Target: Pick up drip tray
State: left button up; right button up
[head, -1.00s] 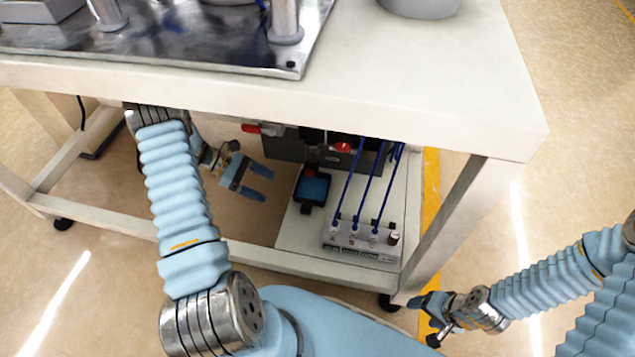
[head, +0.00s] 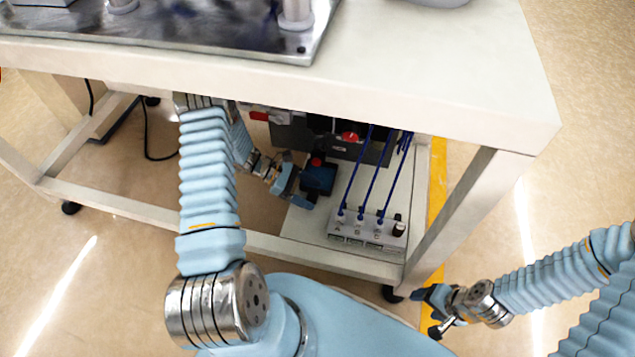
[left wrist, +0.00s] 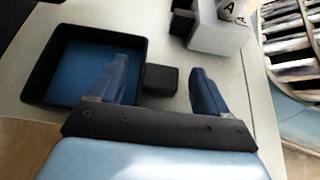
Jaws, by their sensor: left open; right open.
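The drip tray (head: 319,176) is a small black-rimmed tray with a blue inside, on the lower shelf under the table. In the left wrist view, the tray (left wrist: 138,46) lies at the upper left, with a small black block (left wrist: 160,79) beside its right wall, seemingly its handle. My left gripper (head: 302,184) reaches under the tabletop and is open by the tray. In the left wrist view, its two blue fingers (left wrist: 158,76) stand on either side of the block; contact cannot be told. My right gripper (head: 430,311) is open and empty, outside the table's right leg.
A white valve block (head: 366,230) marked A, B, C with blue tubes stands right of the tray on the shelf (head: 300,225). A dark unit with red knobs (head: 350,138) is behind the tray. The tabletop (head: 430,75) hangs over my left arm. A table leg (head: 465,205) is at right.

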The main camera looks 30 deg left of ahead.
pick_arm(q)
jog(key=c, duration=1.1)
jog(key=shift+r+p, duration=0.4)
jog(key=shift+r, duration=0.2)
notch_tip(320, 180, up, 3)
jog(key=shift+a+f+p, duration=0.1)
jog(key=shift+f+p, duration=0.1)
jog(key=shift+p, duration=0.6)
jog(key=shift+c, duration=0.3)
jog(key=s+a+b, duration=0.1)
jog(key=a+b, duration=0.1)
jog(key=a, duration=0.3)
jog(key=s+a+b, duration=0.2)
jog(key=a+b, duration=0.1)
jog(key=a, duration=0.3)
jog(key=s+a+f+b, duration=0.1)
jog(key=a+b, duration=0.2)
jog(key=a, duration=0.3)
jog(key=shift+s+a, duration=0.15)
jog(key=shift+a, duration=0.05)
jog(key=shift+c, duration=0.5)
jog(key=s+a+b, duration=0.3)
jog(key=a+b, duration=0.2)
jog(key=a, duration=0.8)
jog(key=shift+a+r+b, duration=0.3)
jog(key=shift+r+b, duration=0.1)
